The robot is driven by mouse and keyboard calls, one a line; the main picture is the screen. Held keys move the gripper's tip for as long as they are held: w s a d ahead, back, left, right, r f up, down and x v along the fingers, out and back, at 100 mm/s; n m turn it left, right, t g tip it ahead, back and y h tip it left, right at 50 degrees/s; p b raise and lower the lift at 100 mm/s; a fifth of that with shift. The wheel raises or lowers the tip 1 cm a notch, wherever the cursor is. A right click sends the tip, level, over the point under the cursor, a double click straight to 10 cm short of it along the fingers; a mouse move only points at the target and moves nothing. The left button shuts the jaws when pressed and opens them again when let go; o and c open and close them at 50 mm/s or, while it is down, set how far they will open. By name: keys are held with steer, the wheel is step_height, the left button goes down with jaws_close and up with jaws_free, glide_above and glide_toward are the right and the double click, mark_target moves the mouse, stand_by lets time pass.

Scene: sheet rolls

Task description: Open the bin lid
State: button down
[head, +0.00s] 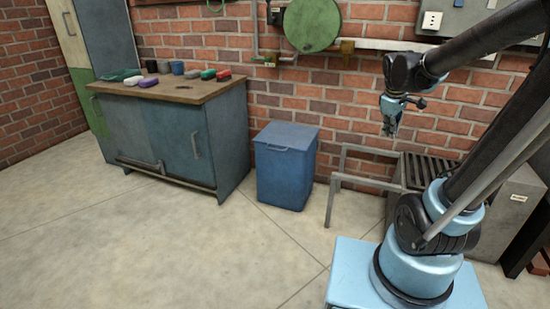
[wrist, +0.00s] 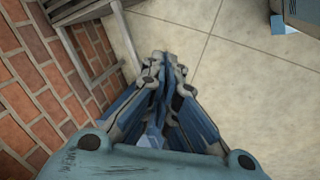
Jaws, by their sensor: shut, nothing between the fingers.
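A blue bin (head: 285,175) stands on the floor against the brick wall, right of the workbench. Its flat lid (head: 286,136) lies closed on top, with a small handle at the front edge. My gripper (head: 390,132) is up in the air to the right of the bin, above the grey metal frame, and points down. It is shut and empty, well apart from the lid. In the wrist view the closed fingers (wrist: 165,60) show against the floor. I cannot make out the bin for certain in the wrist view.
A workbench (head: 185,90) with several small coloured items stands left of the bin. A grey metal frame (head: 333,190) and a slatted box (head: 430,172) stand to its right. A green disc (head: 312,25) hangs on the wall above. The floor (head: 200,255) in front of the bin is clear.

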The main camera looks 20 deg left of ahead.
steer(key=w+a+f+n+t, duration=0.1)
steer(key=w+a+f+n, duration=0.25)
steer(key=w+a, duration=0.4)
steer(key=w+a+f+n, duration=0.2)
steer(key=w+a+n, duration=0.2)
steer(key=w+a, duration=0.4)
steer(key=w+a+f+n+t, duration=0.1)
steer(key=w+a+f+n, duration=0.25)
steer(key=w+a, duration=0.4)
steer(key=a+f+n+t, duration=0.1)
steer(key=a+f+n, duration=0.5)
steer(key=a+f, duration=0.75)
steer(key=a+f+n+t, duration=0.2)
steer(key=a+f+n, duration=0.5)
steer(key=a+f, duration=0.65)
steer(key=w+a+f, duration=0.1)
steer(key=w+a, duration=0.1)
steer(key=w, duration=0.6)
steer(key=shift+a+y, duration=0.3)
